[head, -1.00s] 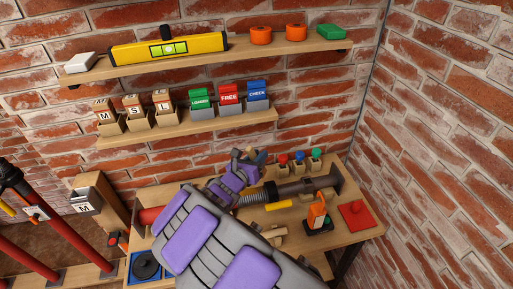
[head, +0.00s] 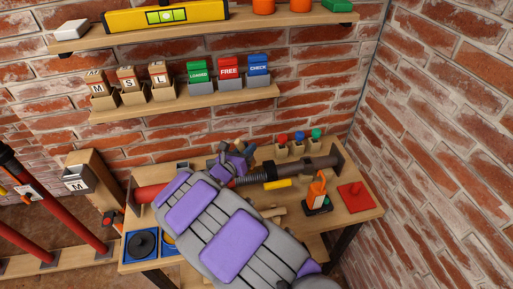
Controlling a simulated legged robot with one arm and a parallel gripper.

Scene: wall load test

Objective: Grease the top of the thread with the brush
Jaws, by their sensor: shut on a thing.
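A threaded rod (head: 249,180) shows as a dark ridged stretch between a red part (head: 150,193) on the left and a dark grey cylinder (head: 310,168) on the right, lying along the wooden bench. My gripper (head: 236,153) is just behind and above the thread in the picture, at its left end. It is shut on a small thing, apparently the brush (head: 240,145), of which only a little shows. I cannot tell whether the bristles touch the thread. My purple and grey arm hides the left part of the rod and the bench front.
Small holders with red, blue and green knobs (head: 299,138) stand behind the cylinder. A yellow piece (head: 277,184), an orange tool on a black base (head: 317,191) and a red plate (head: 355,196) are at right. A blue tray (head: 141,244) is at front left. Shelves hang above.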

